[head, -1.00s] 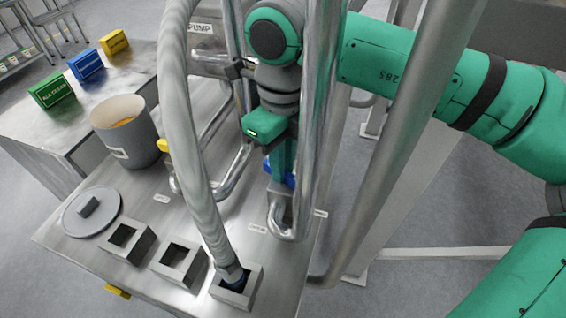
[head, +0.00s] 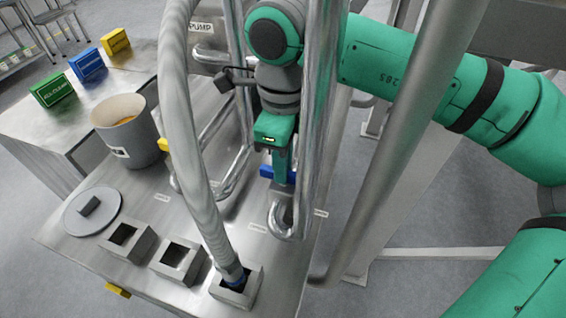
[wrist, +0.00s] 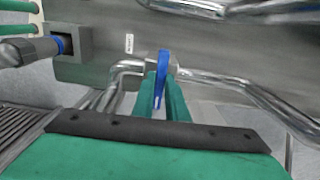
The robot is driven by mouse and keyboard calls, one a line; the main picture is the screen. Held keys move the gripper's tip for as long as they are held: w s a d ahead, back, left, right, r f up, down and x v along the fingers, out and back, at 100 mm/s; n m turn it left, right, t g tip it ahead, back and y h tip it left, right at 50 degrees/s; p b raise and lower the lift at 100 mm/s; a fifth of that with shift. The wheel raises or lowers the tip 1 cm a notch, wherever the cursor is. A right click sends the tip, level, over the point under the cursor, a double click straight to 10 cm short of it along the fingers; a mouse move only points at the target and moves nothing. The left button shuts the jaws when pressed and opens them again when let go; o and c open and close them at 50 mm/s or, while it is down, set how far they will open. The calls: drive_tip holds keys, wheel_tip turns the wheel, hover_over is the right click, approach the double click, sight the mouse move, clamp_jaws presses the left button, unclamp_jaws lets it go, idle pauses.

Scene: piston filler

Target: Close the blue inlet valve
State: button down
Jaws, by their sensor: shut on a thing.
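The blue inlet valve handle (wrist: 161,80) shows in the wrist view on a metal pipe fitting, between the two green fingers of my gripper (wrist: 163,100). The fingers are shut on it. In the head view the blue handle (head: 268,172) shows only in part, on both sides of my gripper (head: 281,172), above the bend of a steel pipe. Vertical steel pipes stand in front of it and hide part of it.
A ribbed hose (head: 190,130) runs down into a square socket (head: 246,290). Two empty sockets, a grey lid (head: 105,222) and a grey bucket (head: 150,150) are on the steel table. Green, blue and yellow blocks stand behind. Steel pipes crowd closely around my arm.

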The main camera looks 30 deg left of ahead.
drive_tip(key=c, duration=1.8)
unclamp_jaws()
drive_tip(key=shift+o, duration=0.2)
wheel_tip(320, 180, up, 11)
drive_tip(key=shift+a, duration=0.1)
